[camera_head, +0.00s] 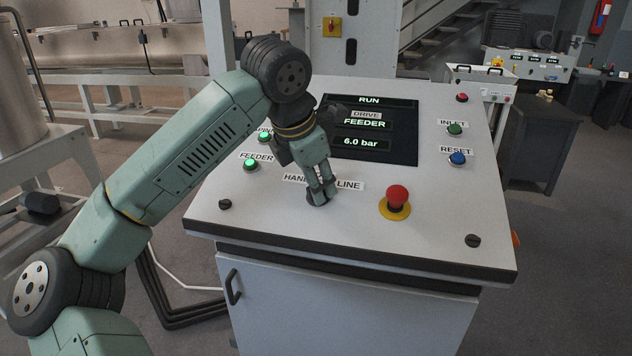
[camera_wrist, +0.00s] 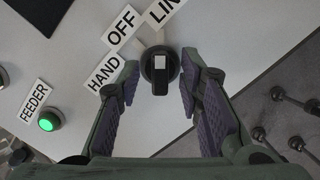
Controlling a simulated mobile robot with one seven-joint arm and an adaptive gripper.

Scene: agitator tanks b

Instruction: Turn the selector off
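The selector (camera_wrist: 159,69) is a black round knob with a raised bar and a white mark, seen in the wrist view. Its bar stands upright in the picture, and the white mark is toward the LINE label (camera_wrist: 164,11). The OFF label (camera_wrist: 122,26) is up and left of it, and the HAND label (camera_wrist: 103,73) is to the left. My gripper (camera_wrist: 160,74) is open, with one finger on each side of the knob and a small gap visible at each side. In the head view my gripper (camera_head: 321,194) is down at the panel and mostly hides the selector and the OFF label.
A red mushroom button (camera_head: 397,194) on a yellow base stands right of my gripper. A lit green FEEDER button (camera_head: 251,165) is to the left. The screen (camera_head: 372,130) behind reads RUN, FEEDER and 6.0 bar. INLET (camera_head: 455,129) and RESET (camera_head: 457,158) buttons are at the right.

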